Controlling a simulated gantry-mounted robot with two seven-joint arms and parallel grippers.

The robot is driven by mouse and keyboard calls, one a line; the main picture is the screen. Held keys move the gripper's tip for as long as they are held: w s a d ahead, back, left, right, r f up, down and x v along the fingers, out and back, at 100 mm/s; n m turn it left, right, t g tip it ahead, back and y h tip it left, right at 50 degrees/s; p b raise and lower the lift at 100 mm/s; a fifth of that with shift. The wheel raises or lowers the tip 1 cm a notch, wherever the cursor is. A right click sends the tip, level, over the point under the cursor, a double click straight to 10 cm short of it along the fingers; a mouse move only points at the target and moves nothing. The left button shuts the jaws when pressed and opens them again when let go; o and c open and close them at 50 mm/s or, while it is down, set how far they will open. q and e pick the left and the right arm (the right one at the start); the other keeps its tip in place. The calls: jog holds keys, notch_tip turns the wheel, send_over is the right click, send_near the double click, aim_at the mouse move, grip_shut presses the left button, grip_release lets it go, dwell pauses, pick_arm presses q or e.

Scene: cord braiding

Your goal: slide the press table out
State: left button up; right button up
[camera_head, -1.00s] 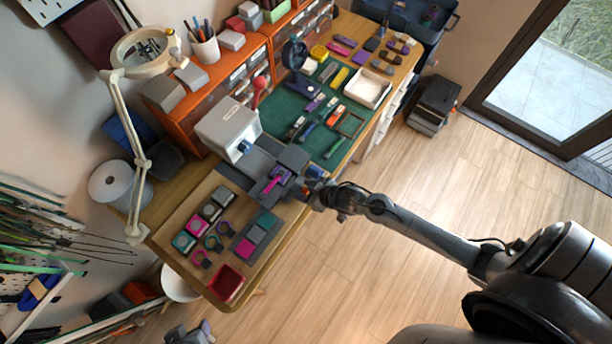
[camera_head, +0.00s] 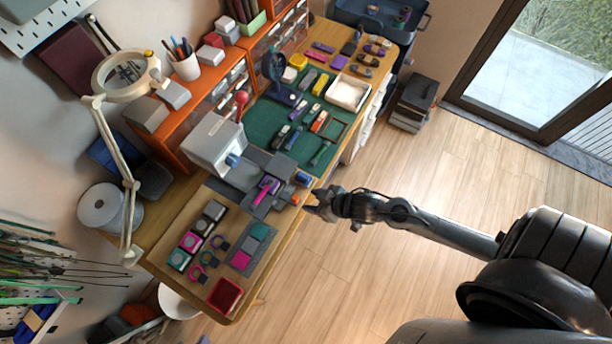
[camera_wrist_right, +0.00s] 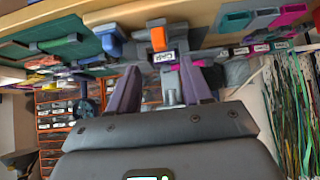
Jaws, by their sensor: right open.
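The press (camera_head: 213,145) is a pale grey block with a red ball on its lever, standing at the back of the wooden bench. Its grey press table (camera_head: 258,203) lies in front of it, carrying a purple and magenta piece (camera_head: 266,190). An orange knob (camera_head: 296,200) is at the table's front, near the bench edge; it also shows in the wrist view (camera_wrist_right: 158,38). My right gripper (camera_head: 314,203) is just off the bench edge, apart from the knob. Its fingers (camera_wrist_right: 160,88) are spread and empty, facing the knob. My left gripper is not clearly visible.
A blue block (camera_head: 304,178) sits beside the press table, near the orange knob. A green mat (camera_head: 265,122) with tools lies on one side, and coloured pieces and a red tray (camera_head: 225,295) on the other. The floor (camera_head: 400,165) in front is clear.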

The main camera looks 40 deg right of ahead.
jog(key=shift+v, duration=0.8)
jog(key=a+r+m, duration=0.3)
jog(key=a+r, duration=0.2)
jog(key=r, duration=0.1)
jog(key=s+d+r+n+g+h, duration=0.25)
jog(key=s+g, duration=0.25)
jog(key=s, duration=0.4)
notch_tip(320, 180, up, 22)
jog(key=p, duration=2.2)
jog(key=shift+w+m+p, duration=0.3)
jog(key=shift+m+p, duration=0.05)
jog(key=shift+m, duration=0.1)
